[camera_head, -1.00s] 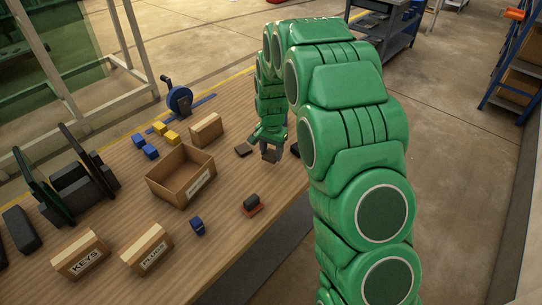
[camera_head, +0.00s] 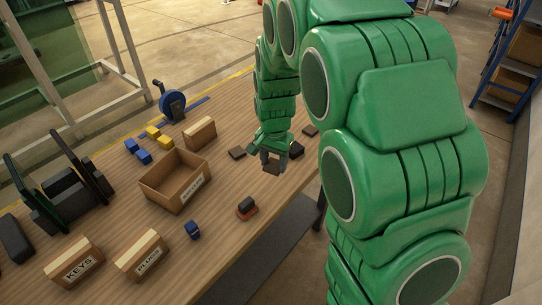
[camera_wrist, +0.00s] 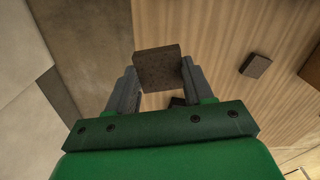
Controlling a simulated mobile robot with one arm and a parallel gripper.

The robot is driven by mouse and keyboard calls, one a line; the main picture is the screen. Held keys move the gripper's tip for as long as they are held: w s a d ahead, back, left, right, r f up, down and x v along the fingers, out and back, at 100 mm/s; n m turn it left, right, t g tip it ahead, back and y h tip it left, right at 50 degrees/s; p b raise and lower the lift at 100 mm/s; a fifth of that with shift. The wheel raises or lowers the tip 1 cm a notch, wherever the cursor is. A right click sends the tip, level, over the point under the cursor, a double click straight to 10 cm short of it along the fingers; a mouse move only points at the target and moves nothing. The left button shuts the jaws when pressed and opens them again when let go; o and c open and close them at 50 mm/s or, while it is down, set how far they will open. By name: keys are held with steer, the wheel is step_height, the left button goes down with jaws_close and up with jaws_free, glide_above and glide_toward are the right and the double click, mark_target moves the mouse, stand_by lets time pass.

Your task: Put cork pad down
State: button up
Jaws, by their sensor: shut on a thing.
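My gripper (camera_head: 273,160) is above the right-hand part of the wooden table, pointing down. In the wrist view its two fingers (camera_wrist: 160,84) are shut on a flat, square, dark brown cork pad (camera_wrist: 158,66), one finger on each side. The held pad also shows small between the fingertips in the head view (camera_head: 272,169). I cannot tell whether it touches the table. A similar brown pad (camera_head: 237,153) lies on the table just left of the gripper, and shows at right in the wrist view (camera_wrist: 255,65).
A dark block (camera_head: 296,149) lies right of the gripper, with another flat dark piece (camera_head: 310,131) beyond. An open cardboard box (camera_head: 160,190) stands to the left, with a closed box (camera_head: 200,133) behind it. Bare wood (camera_head: 225,185) lies between the open box and gripper.

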steer(key=shift+s+d+r, duration=0.1)
steer(key=shift+s+r, duration=0.15)
steer(key=shift+s, duration=0.25)
steer(key=shift+s+d+r, duration=0.1)
steer(key=shift+s+r, duration=0.15)
steer(key=shift+s, duration=0.2)
steer(key=shift+a, duration=0.15)
steer(key=w+a+n, duration=0.3)
steer(key=w+a, duration=0.3)
steer(key=a, duration=0.8)
steer(key=n, duration=0.3)
glide_toward(176, 180)
steer(key=s+d+r, duration=0.1)
steer(key=s+r, duration=0.2)
steer(key=shift+d+f, duration=0.15)
steer(key=shift+f, duration=2.25)
steer(key=shift+d+f, duration=0.1)
steer(key=shift+f, duration=2.25)
steer(key=shift+f, duration=0.1)
steer(key=o, duration=1)
step_height(176, 180, up, 12)
steer(key=shift+r, duration=0.1)
